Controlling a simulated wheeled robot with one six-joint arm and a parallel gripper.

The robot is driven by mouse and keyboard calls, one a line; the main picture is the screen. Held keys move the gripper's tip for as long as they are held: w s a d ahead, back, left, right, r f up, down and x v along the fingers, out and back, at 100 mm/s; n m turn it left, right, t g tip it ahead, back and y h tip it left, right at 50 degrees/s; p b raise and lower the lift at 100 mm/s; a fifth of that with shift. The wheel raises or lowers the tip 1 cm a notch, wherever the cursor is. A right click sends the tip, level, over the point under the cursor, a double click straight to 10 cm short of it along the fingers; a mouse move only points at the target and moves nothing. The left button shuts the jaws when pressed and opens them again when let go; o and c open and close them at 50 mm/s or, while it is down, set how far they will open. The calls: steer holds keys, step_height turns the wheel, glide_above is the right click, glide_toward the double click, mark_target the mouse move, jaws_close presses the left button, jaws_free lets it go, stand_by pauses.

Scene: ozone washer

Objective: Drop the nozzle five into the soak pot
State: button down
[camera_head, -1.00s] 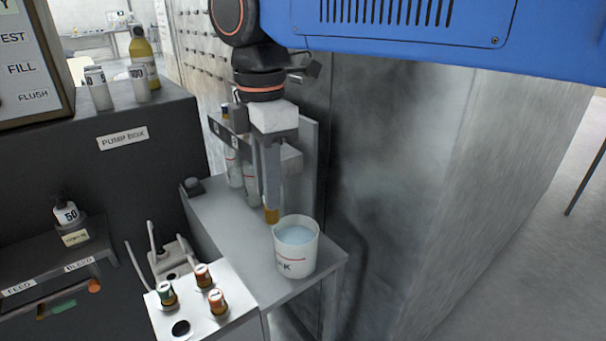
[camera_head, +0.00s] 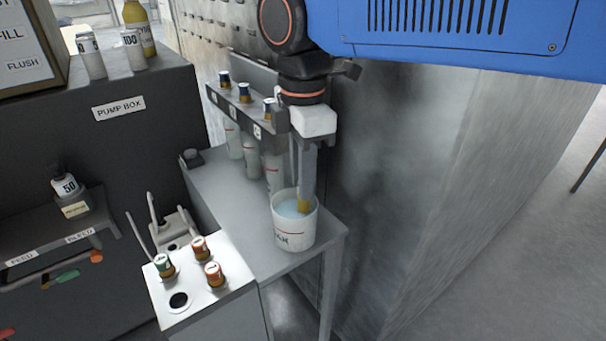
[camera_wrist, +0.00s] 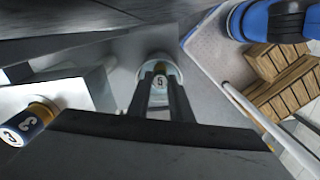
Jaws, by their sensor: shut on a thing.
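The soak pot (camera_head: 293,236) is a white pot with bluish liquid, standing on the grey side table. My gripper (camera_head: 304,192) points down over the pot and is shut on nozzle five (camera_head: 304,205). The nozzle's brass-coloured end shows between the fingertips, within the pot's rim as seen from the head camera. I cannot tell whether it is just above the rim or inside. In the wrist view nozzle five (camera_wrist: 160,82), marked 5, sits between the fingers, and the pot's pale round rim (camera_wrist: 179,74) shows around it.
A rack (camera_head: 240,108) with several blue-capped tubes stands just left of my gripper. A white block (camera_head: 218,303) with several capped nozzles and an empty hole is in front. The dark pump box (camera_head: 130,135) is at left. A grey metal wall (camera_head: 400,150) stands close at right.

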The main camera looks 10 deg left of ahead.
steer(key=c, duration=1.5)
jaws_free()
steer(key=shift+r, duration=0.1)
step_height(320, 180, up, 17)
steer(key=shift+r, duration=0.15)
